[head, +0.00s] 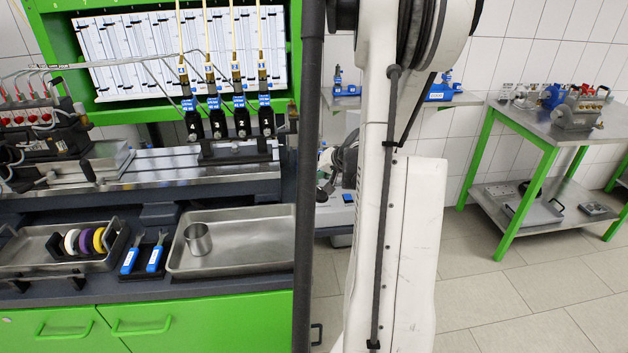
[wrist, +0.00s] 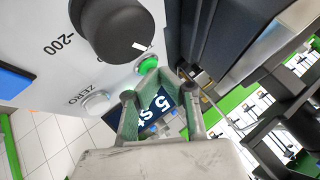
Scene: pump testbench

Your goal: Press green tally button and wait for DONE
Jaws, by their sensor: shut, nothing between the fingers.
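The green button (wrist: 147,65) sits on a light grey panel (wrist: 45,55) in the wrist view, just below a large black knob (wrist: 112,30). My gripper (wrist: 150,82) reaches up from the bottom of that view, with its fingers shut and empty. Its tips are close to the lower side of the green button. I cannot tell whether they touch it. A dark blue label or screen (wrist: 158,106) reading "5 st" shows behind the fingers, partly hidden. No DONE text is readable. The head view shows neither the green button nor my gripper.
A pale ZERO button (wrist: 96,102) and a blue part (wrist: 14,82) are on the panel. A dark block (wrist: 235,40) stands close right of the fingers. In the head view, a bench holds a metal tray (head: 235,265) with a cup (head: 198,240); a side table (head: 545,135) stands right.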

